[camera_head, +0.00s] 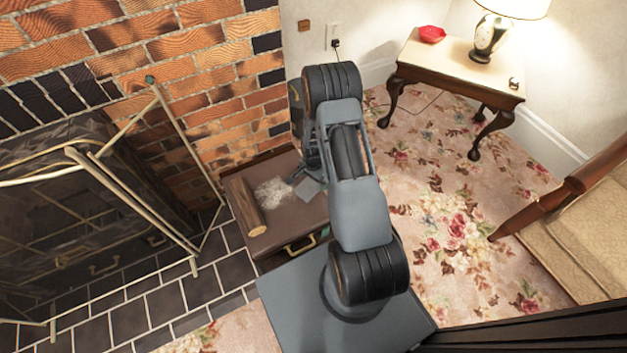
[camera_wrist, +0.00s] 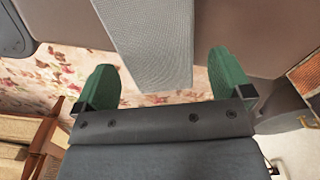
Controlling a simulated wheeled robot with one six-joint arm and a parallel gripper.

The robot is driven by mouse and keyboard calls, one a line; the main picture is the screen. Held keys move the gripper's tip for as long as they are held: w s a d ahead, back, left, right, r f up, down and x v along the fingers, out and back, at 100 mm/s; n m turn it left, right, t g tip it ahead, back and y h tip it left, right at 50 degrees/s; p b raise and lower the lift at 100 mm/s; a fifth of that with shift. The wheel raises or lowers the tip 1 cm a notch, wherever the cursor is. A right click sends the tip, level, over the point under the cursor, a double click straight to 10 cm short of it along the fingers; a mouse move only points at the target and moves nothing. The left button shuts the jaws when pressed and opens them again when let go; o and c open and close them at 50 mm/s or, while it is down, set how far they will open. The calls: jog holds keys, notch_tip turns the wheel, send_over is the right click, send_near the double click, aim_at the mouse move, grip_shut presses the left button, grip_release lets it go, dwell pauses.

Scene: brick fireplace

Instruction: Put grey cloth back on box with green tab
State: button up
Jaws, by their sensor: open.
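The brown box (camera_head: 285,222) stands beside the brick wall, with a brass handle on its front. A small grey piece, likely the grey cloth (camera_head: 308,189), lies on its top next to my arm. In the wrist view, the grey cloth (camera_wrist: 145,38) is a flat woven strip running from the top edge to between my green fingers. My gripper (camera_wrist: 163,58) is open, with a finger on each side of the strip and gaps beside it. In the head view my arm hides most of the gripper. I cannot make out a green tab on the box.
A log (camera_head: 246,207) and a pale fluffy heap (camera_head: 272,192) lie on the box top. A fireplace with a brass-framed screen (camera_head: 165,110) is at left. A side table (camera_head: 455,68) with a lamp stands at back right. Floral carpet (camera_head: 450,215) is open at right.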

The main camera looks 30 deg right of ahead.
jog(key=s+a+r+n+t+p, duration=0.1)
jog(key=a+r+n, duration=0.2)
jog(key=r, duration=1)
jog(key=s+a+r+n+p, duration=0.2)
jog(key=r+n, duration=0.1)
jog(key=r, duration=1)
jog(key=s+a+r+n+t, duration=0.1)
jog(key=s+a+r+n, duration=0.1)
jog(key=s+r, duration=0.4)
jog(key=s+a+r+n, duration=0.3)
jog(key=s+r+n, duration=0.2)
jog(key=s, duration=0.1)
jog(key=shift+s+a+r+n+t, duration=0.15)
jog(key=shift+a+r+n+t, duration=0.15)
jog(key=shift+r+t, duration=0.1)
